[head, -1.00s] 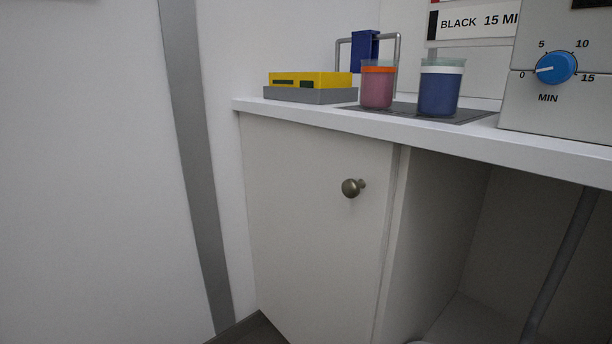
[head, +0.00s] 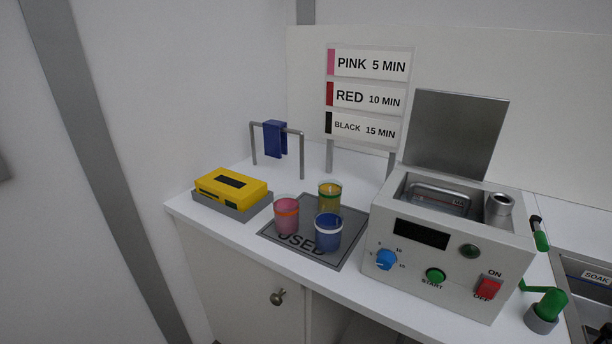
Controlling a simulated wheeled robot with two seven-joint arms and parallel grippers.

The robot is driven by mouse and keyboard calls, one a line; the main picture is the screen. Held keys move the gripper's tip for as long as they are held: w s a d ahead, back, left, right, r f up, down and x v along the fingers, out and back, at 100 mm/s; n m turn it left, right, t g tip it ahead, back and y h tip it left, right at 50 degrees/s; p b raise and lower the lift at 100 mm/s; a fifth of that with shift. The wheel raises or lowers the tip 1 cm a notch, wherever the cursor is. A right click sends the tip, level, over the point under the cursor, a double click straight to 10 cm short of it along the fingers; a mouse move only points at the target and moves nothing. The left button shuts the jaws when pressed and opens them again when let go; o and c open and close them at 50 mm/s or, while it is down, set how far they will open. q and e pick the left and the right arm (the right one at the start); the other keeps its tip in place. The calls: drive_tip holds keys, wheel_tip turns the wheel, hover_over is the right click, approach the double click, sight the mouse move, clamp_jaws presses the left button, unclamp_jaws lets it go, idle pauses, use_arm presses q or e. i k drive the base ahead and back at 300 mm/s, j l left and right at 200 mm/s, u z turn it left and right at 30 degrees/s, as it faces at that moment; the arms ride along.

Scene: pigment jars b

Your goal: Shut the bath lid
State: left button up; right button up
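The bath (head: 447,262) is a light grey box with a dial, a dark display and buttons on its front, standing on the right part of the counter in the head view. Its lid (head: 455,128) is a flat grey metal plate, standing raised at the back edge, so the bath is open. Inside the open top are a metal tray (head: 440,199) and a metal cylinder (head: 498,209). Neither of my grippers shows in the head view.
Three jars, pink (head: 286,217), yellow (head: 329,197) and blue (head: 328,232), stand on a grey mat marked USED (head: 268,231) left of the bath. Green-handled items (head: 545,311) are at right.

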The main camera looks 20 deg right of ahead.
sight(455, 134)
drive_tip(key=z, duration=1.45)
